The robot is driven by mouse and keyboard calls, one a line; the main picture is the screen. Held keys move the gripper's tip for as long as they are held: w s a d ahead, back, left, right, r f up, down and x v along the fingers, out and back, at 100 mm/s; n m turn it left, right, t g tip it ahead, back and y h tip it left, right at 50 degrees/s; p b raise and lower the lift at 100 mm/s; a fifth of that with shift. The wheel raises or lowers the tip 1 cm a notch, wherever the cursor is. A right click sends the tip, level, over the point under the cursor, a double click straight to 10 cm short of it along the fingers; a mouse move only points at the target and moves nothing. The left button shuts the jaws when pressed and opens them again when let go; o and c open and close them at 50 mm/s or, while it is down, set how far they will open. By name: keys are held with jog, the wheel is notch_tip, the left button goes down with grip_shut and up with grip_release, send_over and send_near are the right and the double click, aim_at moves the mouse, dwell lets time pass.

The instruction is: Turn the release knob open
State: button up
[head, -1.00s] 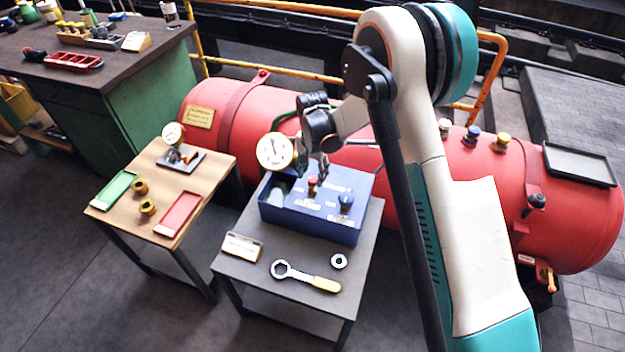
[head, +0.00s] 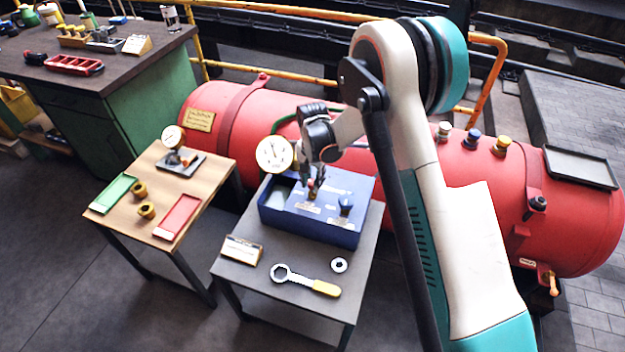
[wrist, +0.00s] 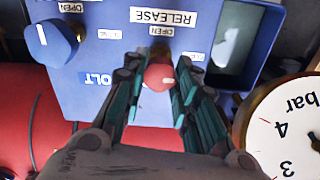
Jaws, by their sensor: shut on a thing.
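The release knob (wrist: 158,76) is small and red, under the RELEASE and OPEN labels on the blue box (head: 345,235). In the wrist view my gripper (wrist: 160,78) points at the box face with one finger on each side of the knob, shut on it. In the head view my gripper (head: 316,186) reaches down to the box's top, and its fingers mostly hide the knob. Whether the knob has turned cannot be told. A blue knob (wrist: 52,42) with its own OPEN label sits beside it; it also shows in the head view (head: 346,203).
A round pressure gauge (head: 274,154) stands close beside my gripper at the box's back left. The red tank (head: 225,118) lies behind. A wrench (head: 305,281), a nut (head: 339,265) and a sign card (head: 241,250) lie on the grey table in front.

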jog(key=shift+n, duration=0.3)
jog(key=n+b, duration=0.1)
jog(key=n, duration=0.2)
jog(key=shift+n, duration=0.3)
jog(key=n, duration=0.4)
jog(key=shift+n+b, duration=0.3)
jog(key=n, duration=0.9)
jog(key=shift+b, duration=0.4)
jog(key=o, duration=1.1)
